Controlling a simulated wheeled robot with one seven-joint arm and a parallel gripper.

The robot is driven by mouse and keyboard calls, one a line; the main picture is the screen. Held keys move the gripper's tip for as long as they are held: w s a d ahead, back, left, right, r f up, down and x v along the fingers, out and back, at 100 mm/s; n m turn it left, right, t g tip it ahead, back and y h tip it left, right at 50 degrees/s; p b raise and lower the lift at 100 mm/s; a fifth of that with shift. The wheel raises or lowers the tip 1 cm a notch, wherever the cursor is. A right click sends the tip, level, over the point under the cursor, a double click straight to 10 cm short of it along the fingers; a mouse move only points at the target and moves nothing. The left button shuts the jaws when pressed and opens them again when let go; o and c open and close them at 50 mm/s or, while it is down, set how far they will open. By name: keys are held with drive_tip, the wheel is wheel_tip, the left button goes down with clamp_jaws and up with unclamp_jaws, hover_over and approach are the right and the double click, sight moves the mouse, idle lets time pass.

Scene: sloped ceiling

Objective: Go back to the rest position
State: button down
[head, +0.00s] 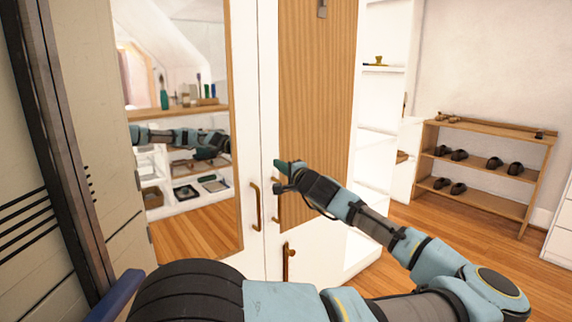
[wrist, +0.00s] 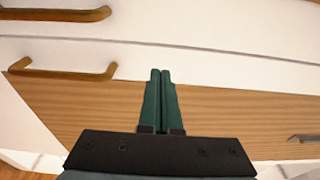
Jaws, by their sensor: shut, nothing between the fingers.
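My gripper (head: 284,170) is in front of the white and wood wardrobe (head: 315,95), close to two upright brass handles. In the wrist view my gripper (wrist: 160,75) shows two green fingers pressed together with nothing between them. The left handle (head: 254,205) is on the mirrored door, and the right handle (head: 276,206) is on the wood-panelled door. In the wrist view both handles lie to the left of the fingertips, apart from them. My arm reaches in from the lower right of the head view.
The mirror (head: 185,120) reflects my arm and shelves. A wooden shoe rack (head: 480,165) with several shoes stands at the right. Open white shelves (head: 375,150) are beside the wardrobe. A beige panelled surface (head: 85,130) is close on the left. Wood floor (head: 410,215) is free at the right.

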drive_tip(key=s+a+f+n+g+y+p, duration=0.1)
drive_tip(key=s+a+f+n+g, duration=0.25)
drive_tip(key=s+a, duration=0.4)
drive_tip(key=s+a+f+n+g+y+p, duration=0.1)
drive_tip(key=s+a+f+n+g, duration=0.3)
drive_tip(key=a, duration=0.6)
drive_tip(key=s+f+n+g+h+p, duration=0.3)
drive_tip(key=s+f+g, duration=0.35)
drive_tip(key=s, duration=0.45)
drive_tip(key=s+d+r+n+g+h+p, duration=0.1)
drive_tip(key=s+d+r+h+p, duration=0.15)
drive_tip(key=d, duration=0.25)
drive_tip(key=s+d+r+h+p, duration=0.1)
drive_tip(key=s+d+r+h, duration=0.15)
drive_tip(key=d, duration=0.35)
drive_tip(key=s+d+r+h+p, duration=0.1)
drive_tip(key=d+r+h, duration=0.1)
drive_tip(key=r, duration=0.5)
drive_tip(key=s+d+r+m+t+h+p, duration=0.1)
drive_tip(key=s+d+r+h, duration=0.1)
drive_tip(key=d+r, duration=0.3)
wheel_tip(320, 180, up, 3)
drive_tip(key=shift+s+d+f+t+p, duration=0.1)
drive_tip(key=shift+s+d+t+p, duration=0.05)
drive_tip(key=shift+d+t+p, duration=0.2)
